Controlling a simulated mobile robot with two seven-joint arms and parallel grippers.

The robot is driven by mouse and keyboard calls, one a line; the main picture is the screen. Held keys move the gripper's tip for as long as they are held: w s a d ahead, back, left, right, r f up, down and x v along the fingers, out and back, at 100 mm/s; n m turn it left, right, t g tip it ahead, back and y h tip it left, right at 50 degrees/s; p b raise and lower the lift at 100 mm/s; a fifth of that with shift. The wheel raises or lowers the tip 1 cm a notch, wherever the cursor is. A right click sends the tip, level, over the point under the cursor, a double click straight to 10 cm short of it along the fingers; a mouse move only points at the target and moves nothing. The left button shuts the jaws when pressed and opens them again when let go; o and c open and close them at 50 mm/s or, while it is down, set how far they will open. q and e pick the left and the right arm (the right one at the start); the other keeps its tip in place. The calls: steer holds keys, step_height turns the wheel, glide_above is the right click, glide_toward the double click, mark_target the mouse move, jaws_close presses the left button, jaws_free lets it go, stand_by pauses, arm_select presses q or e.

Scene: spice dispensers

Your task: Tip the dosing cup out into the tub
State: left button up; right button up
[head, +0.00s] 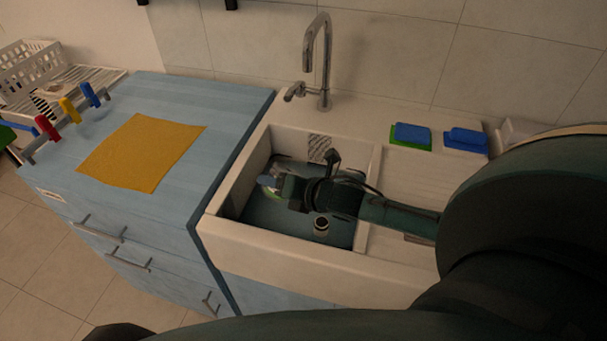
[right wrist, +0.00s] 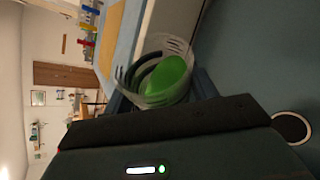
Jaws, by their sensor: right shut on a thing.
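My right gripper (head: 278,186) reaches into the sink from the right and is shut on a clear cup with green in it, which I take for the dosing cup (right wrist: 165,72). The cup is held above the teal bottom of the basin, which I take for the tub (head: 270,215). Its exact tilt, and whether the green has run out, I cannot tell. My left gripper is not in view.
The white sink wall (head: 290,256) surrounds the basin. A tap (head: 318,60) rises behind. An orange cloth (head: 142,152) lies on the blue counter.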

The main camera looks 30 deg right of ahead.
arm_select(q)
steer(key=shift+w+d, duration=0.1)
arm_select(e)
steer(key=shift+r+m, duration=0.2)
steer(key=shift+m, duration=0.1)
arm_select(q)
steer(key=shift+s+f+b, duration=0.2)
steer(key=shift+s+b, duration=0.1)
arm_select(e)
steer(key=shift+r+y, duration=0.15)
steer(key=shift+y, duration=0.25)
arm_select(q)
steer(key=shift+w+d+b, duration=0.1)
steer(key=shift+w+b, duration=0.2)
arm_select(e)
steer(key=shift+d+r+m+y, duration=0.1)
steer(key=shift+r+m+y, duration=0.15)
steer(key=shift+m+y, duration=0.25)
arm_select(q)
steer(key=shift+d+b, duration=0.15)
steer(key=shift+b, duration=0.2)
arm_select(e)
steer(key=shift+r+m, duration=0.25)
steer(key=shift+m, duration=0.15)
